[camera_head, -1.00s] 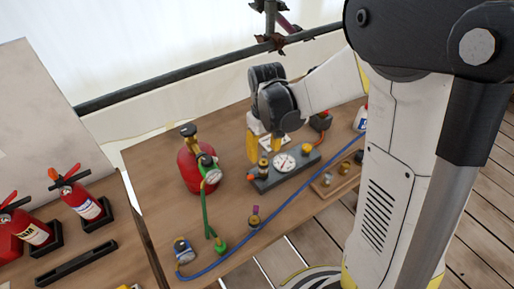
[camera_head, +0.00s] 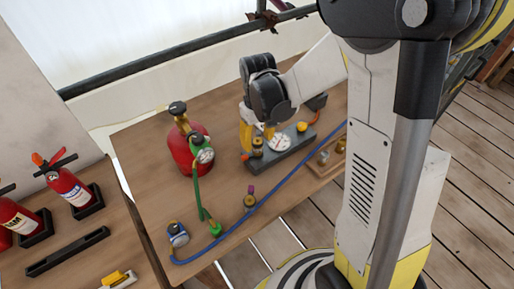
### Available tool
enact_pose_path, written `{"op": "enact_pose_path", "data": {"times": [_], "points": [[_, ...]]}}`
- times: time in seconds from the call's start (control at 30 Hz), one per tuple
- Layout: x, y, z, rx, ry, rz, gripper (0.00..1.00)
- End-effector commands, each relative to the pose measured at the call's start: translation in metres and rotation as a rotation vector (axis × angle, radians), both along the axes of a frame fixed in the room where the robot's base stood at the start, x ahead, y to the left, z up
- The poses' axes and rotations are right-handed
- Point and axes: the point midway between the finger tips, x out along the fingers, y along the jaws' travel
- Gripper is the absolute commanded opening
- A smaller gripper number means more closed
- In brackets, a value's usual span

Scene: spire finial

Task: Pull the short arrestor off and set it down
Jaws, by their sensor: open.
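My gripper (camera_head: 257,133) points down over the left end of a grey gauge block (camera_head: 292,156) on the wooden table. Its yellow fingers are apart, with nothing visibly held between them. A short brass fitting (camera_head: 257,147) stands upright on the block just below and in front of the fingers; I cannot tell whether they touch it. A round white gauge (camera_head: 281,143) sits to its right, and a yellow knob (camera_head: 302,127) is at the far end. Another brass fitting with a purple top (camera_head: 250,198) stands on the table near the front. Which piece is the short arrestor is unclear.
A red cylinder (camera_head: 183,157) with a green hose (camera_head: 198,199) stands left of the block. A blue hose (camera_head: 287,177) crosses the table in front. A small wooden board (camera_head: 325,166) with brass fittings lies right. Fire extinguishers (camera_head: 68,187) stand on the left table.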

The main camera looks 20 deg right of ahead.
Motion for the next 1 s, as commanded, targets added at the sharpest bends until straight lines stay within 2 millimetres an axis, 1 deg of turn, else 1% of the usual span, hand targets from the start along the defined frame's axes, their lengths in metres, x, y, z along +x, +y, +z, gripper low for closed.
{"op": "enact_pose_path", "data": {"times": [0.03,0.1,0.2,0.3,1.0], "points": [[0.0,0.0,-0.013,0.0,0.0,0.0,0.52],[0.0,0.0,-0.023,0.0,0.0,0.0,0.52],[0.0,0.0,-0.034,0.0,0.0,0.0,0.52],[0.0,0.0,-0.039,0.0,0.0,0.0,0.52],[0.0,0.0,-0.04,0.0,0.0,0.0,0.52]]}}
